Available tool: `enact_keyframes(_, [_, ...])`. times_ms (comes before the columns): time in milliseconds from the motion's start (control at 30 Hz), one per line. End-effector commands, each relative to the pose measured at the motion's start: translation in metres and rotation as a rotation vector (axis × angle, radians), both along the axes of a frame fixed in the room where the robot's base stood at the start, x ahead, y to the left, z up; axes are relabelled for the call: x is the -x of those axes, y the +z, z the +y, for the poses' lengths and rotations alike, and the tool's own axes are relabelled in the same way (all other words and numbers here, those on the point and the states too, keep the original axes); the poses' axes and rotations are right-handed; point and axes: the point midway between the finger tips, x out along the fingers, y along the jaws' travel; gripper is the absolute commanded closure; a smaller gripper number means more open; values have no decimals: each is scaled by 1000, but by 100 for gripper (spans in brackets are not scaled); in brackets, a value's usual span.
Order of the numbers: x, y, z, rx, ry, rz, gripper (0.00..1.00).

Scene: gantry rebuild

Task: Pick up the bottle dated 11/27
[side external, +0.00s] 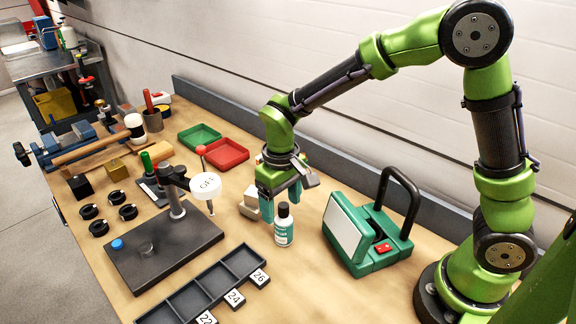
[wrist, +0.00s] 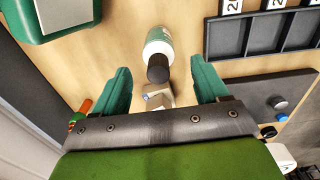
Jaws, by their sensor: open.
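A small white bottle with a black cap and a teal label (side external: 284,232) stands upright on the bench. The date on its label is too small to read. My gripper (side external: 281,200) is open above and behind the bottle, pointing down. In the wrist view, the bottle (wrist: 159,45) shows just ahead of and between the two spread green fingers (wrist: 160,68), with its dark cap toward me. Nothing is held.
A green case with a black handle (side external: 345,238) stands close right of the bottle. Pale blocks (side external: 250,201) lie close behind-left. Bare bench lies in front.

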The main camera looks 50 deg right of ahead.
Motion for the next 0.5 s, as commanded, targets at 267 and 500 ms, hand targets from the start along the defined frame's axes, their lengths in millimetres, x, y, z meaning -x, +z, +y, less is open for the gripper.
enact_keyframes(267, [5,-40,-1,1,-1,5,26])
enact_keyframes(500, [4,-49,-1,0,-1,1,26])
